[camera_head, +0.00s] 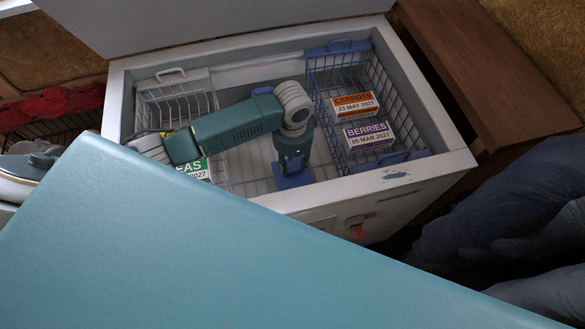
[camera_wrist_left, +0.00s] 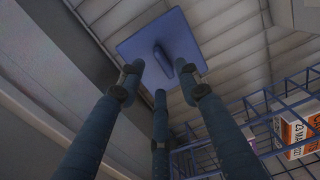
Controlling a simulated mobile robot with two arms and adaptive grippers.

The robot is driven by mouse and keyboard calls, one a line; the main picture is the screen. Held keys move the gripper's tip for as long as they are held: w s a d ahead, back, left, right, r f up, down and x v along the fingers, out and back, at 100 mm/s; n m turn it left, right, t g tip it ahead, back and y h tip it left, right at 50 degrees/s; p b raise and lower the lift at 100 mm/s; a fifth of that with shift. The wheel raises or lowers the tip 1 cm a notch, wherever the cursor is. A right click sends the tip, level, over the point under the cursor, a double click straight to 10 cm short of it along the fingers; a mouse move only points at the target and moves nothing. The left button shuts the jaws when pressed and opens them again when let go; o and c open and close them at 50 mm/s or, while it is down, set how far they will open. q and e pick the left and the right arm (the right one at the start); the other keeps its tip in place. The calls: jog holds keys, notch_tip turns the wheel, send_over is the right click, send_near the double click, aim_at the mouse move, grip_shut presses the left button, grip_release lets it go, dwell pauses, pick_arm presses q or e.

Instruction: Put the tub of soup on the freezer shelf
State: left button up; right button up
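My left arm reaches down into an open white chest freezer (camera_head: 116,105). My left gripper (camera_head: 292,165) points down over a blue square piece (camera_head: 296,180), which looks like a lid. The left wrist view shows this blue square (camera_wrist_left: 188,42) with a raised bar in its middle. The three fingers of the gripper (camera_wrist_left: 160,78) are spread apart just above it, with no finger closed on the bar. Sides of a tub under the blue square cannot be seen, so I cannot tell whether it is the soup tub. No freezer shelf can be made out clearly. My right gripper is out of view.
A blue wire basket (camera_head: 316,75) at the right holds a carrots box (camera_head: 355,106) and a berries box (camera_head: 368,135). A white wire basket (camera_head: 172,90) hangs at the left, near a partly hidden peas box (camera_head: 197,170). Freezer walls surround my arm.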

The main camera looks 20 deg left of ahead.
pick_arm(q)
notch_tip(320, 180, up, 7)
jog(key=shift+f, duration=0.1)
dwell(0.6)
